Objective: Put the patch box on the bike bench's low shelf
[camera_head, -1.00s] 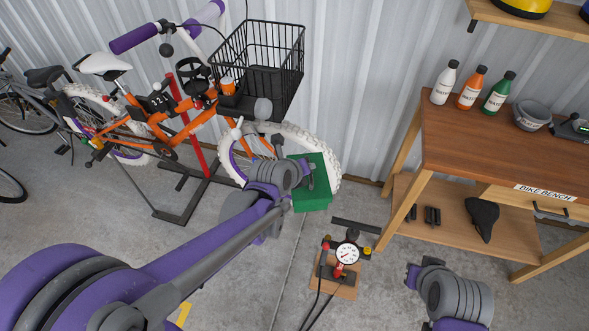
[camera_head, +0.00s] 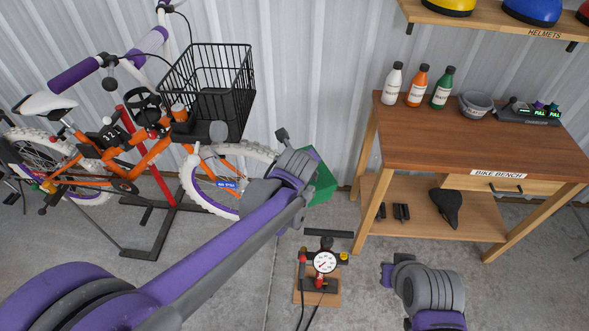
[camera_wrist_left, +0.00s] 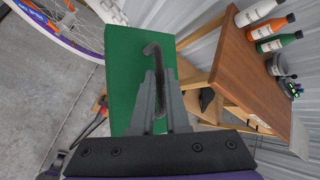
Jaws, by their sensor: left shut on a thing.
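The green patch box (camera_head: 322,184) is in my left gripper, near the bike's front wheel. In the left wrist view the box (camera_wrist_left: 122,70) fills the middle, and my left gripper (camera_wrist_left: 158,85) is shut on its dark hooked handle. My left arm hides part of the box in the head view. The bike bench (camera_head: 450,138) stands at the right; its low shelf (camera_head: 425,218) holds dark grips (camera_head: 400,211) and a black saddle (camera_head: 446,208). The box is left of the shelf, apart from it. My right gripper (camera_head: 388,274) is low in front of the bench; its jaws are unclear.
A pump with a gauge (camera_head: 323,265) stands on the floor between my arms. An orange bike (camera_head: 150,155) with a basket (camera_head: 210,85) is at the left. Bottles (camera_head: 417,87) and a grey bowl (camera_head: 476,104) stand on the bench top. The shelf's middle has bare room.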

